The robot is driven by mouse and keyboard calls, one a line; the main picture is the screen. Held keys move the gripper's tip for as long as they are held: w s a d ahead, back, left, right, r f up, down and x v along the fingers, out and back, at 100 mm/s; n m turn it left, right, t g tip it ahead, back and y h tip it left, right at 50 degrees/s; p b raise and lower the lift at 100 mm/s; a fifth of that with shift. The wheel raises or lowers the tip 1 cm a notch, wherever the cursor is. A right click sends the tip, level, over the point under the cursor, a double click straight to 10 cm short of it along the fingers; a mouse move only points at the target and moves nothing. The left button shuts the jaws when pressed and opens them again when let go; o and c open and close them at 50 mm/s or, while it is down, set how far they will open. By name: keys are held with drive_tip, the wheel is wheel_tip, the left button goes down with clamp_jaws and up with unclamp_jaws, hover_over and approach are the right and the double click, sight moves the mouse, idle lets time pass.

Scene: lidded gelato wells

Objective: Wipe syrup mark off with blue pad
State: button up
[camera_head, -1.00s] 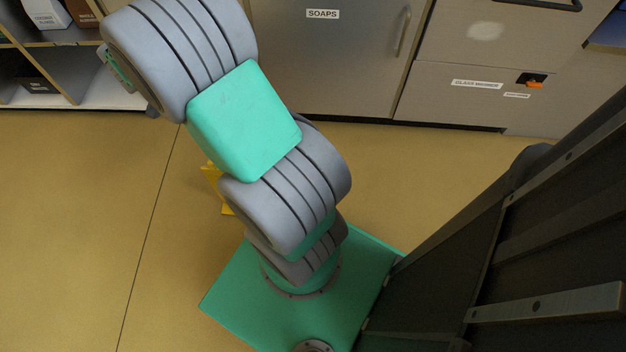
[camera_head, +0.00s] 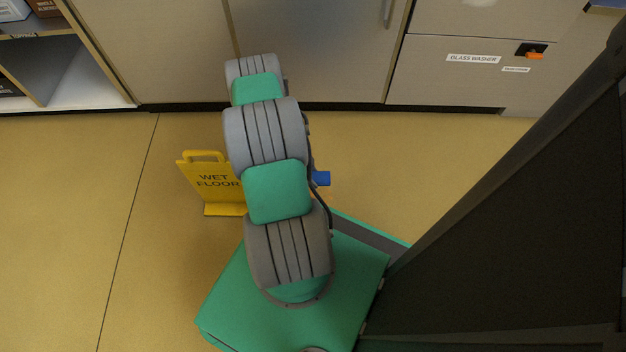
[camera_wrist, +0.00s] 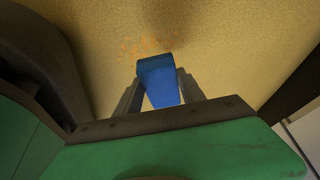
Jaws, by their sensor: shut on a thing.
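The blue pad (camera_wrist: 158,78) is held between the two fingers of my gripper (camera_wrist: 159,92), which is shut on it, in the wrist view. A small part of the pad (camera_head: 321,178) also shows in the head view, just right of my arm. The syrup mark (camera_wrist: 142,47) is a faint, broken orange patch on the yellow floor, right by the pad's far end. I cannot tell whether the pad touches the floor. In the head view my arm hides the gripper and most of the floor under it.
A yellow wet floor sign (camera_head: 212,184) stands left of my arm, partly behind it. Cabinets and a glass washer front (camera_head: 460,80) line the back, with an open shelf (camera_head: 60,70) at the far left. Floor (camera_head: 75,210) on the left is clear.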

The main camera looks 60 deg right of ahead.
drive_tip(key=shift+s+f, duration=0.2)
drive_tip(key=shift+f, duration=0.15)
wheel_tip(320, 180, down, 5)
drive_tip(key=b, duration=0.4)
drive_tip(key=shift+f, duration=0.15)
drive_tip(key=shift+s+a+p, duration=0.3)
drive_tip(key=shift+a, duration=0.35)
drive_tip(key=shift+s+a+p, duration=0.3)
drive_tip(key=shift+a, duration=0.3)
drive_tip(key=o, duration=0.6)
clamp_jaws()
